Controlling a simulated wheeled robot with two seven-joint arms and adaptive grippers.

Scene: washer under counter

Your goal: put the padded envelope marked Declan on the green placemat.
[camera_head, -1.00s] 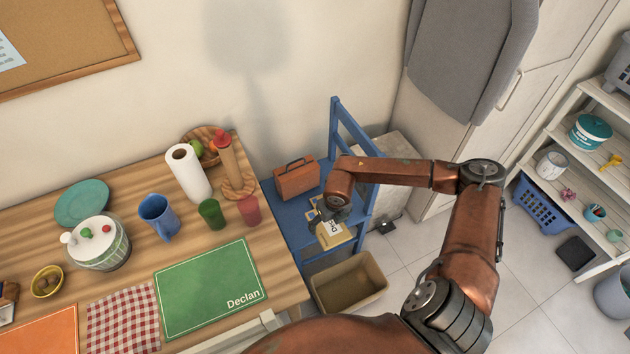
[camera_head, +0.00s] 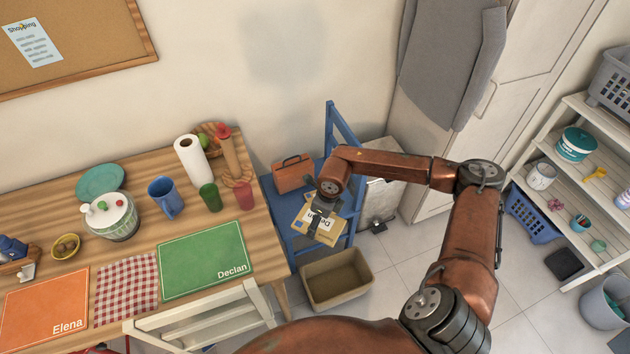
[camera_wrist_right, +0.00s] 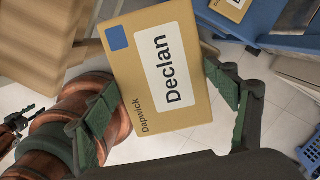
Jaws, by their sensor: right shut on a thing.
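The padded envelope marked Declan (camera_head: 327,232) is tan with a white label and a blue square. My right gripper (camera_head: 322,208) is shut on it and holds it over the blue chair; the wrist view shows the envelope (camera_wrist_right: 165,65) between the fingers of the right gripper (camera_wrist_right: 165,105). The green placemat (camera_head: 203,258), also marked Declan, lies bare on the wooden table, left of the held envelope. A dark gripper, apparently my left one (camera_wrist_right: 16,124), shows small at the left edge of the wrist view; its jaw state is unclear.
The blue chair (camera_head: 282,212) bears a brown case (camera_head: 293,173) and another envelope (camera_wrist_right: 236,6). A tan bin (camera_head: 337,279) stands on the floor before it. Cups (camera_head: 208,196) (camera_head: 244,194) stand behind the green placemat, and a white chair (camera_head: 205,322) is at the table's front.

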